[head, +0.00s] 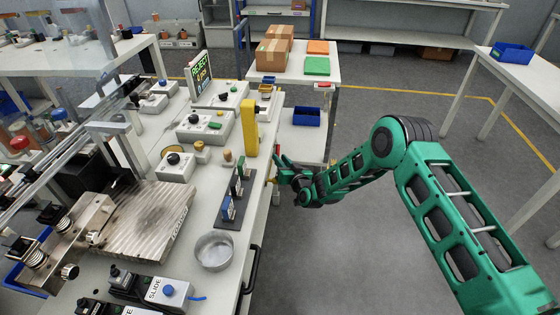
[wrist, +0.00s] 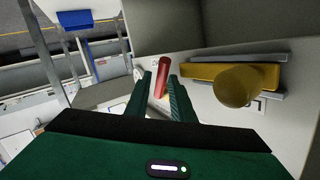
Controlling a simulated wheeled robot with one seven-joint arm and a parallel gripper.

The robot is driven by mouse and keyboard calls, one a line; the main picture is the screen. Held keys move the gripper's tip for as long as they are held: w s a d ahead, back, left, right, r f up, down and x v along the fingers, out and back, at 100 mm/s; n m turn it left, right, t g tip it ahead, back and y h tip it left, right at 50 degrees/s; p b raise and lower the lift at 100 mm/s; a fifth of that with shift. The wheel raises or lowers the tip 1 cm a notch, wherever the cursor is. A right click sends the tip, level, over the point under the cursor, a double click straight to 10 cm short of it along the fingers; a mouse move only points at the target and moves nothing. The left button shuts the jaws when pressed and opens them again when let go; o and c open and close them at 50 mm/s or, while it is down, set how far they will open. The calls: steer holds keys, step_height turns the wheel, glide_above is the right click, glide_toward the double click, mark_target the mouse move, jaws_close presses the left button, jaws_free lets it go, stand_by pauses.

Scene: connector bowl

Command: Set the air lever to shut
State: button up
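A red lever handle (wrist: 162,76) shows in the wrist view, on a pale panel; I take it for the air lever. Small dark marks on the panel beside it are too small to read. In the head view my gripper is in front of the lever's place, and I cannot make it out clearly. My gripper (wrist: 163,92) has its two green fingers apart, one on each side of the red handle. I cannot tell whether either finger touches it. In the head view my gripper (head: 278,170) is at the bench's right edge, beside the yellow post.
The yellow post (head: 251,127) stands close to my gripper. A yellow slider with a round knob (wrist: 235,86) is right of the lever. A metal bowl (head: 214,250) and a dark rack (head: 236,200) sit on the bench. The floor right of the bench is clear.

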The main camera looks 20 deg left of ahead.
steer(key=v, duration=1)
steer(key=shift+s+d, duration=0.25)
